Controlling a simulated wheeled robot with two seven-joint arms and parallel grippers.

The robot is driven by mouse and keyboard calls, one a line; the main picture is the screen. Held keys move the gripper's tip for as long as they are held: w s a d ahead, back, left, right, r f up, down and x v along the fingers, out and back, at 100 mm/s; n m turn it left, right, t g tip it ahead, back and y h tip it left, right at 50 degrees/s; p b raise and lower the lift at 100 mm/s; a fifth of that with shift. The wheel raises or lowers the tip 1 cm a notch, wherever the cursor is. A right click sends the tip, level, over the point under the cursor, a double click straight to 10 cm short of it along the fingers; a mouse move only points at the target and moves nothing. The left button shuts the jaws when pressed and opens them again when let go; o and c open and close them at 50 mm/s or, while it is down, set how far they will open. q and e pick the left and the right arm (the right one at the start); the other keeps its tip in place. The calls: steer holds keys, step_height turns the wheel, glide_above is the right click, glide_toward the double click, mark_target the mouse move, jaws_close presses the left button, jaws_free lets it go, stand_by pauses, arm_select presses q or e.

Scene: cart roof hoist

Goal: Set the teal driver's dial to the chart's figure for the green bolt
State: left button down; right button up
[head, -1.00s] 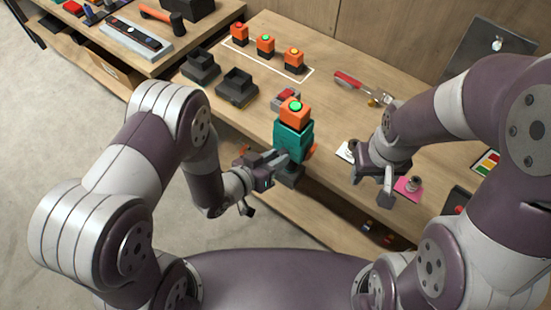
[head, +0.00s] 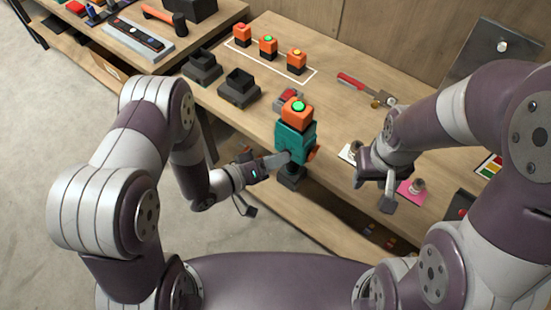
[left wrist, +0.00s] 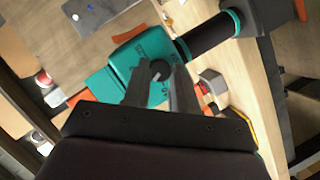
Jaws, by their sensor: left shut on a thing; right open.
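The teal driver (head: 294,140) stands upright near the table's front edge, with an orange block with a green light (head: 298,112) on top and a dark foot below. It also shows in the left wrist view (left wrist: 128,58), with its black grip. My left gripper (head: 281,159) reaches it from the left. In the left wrist view its fingers (left wrist: 163,82) close on a round grey dial (left wrist: 160,70); the dial's setting is unreadable. A colour chart (head: 490,166) lies at the right, its figures too small to read. I cannot make out a green bolt.
Several orange blocks (head: 268,44) stand in a white outline at the back. Two black docks (head: 238,88) stand left of the driver. A red-handled tool (head: 352,81) lies behind it. A pink card (head: 412,194) bears a small metal piece, near my right gripper.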

stand_by(0.4)
arm_select(q)
steer(key=c, duration=0.9)
jaws_free()
steer(key=b+v, duration=0.1)
steer(key=v, duration=1.1)
steer(key=shift+s+a+r+b, duration=0.15)
steer(key=shift+a+b, duration=0.15)
steer(key=shift+b, duration=0.1)
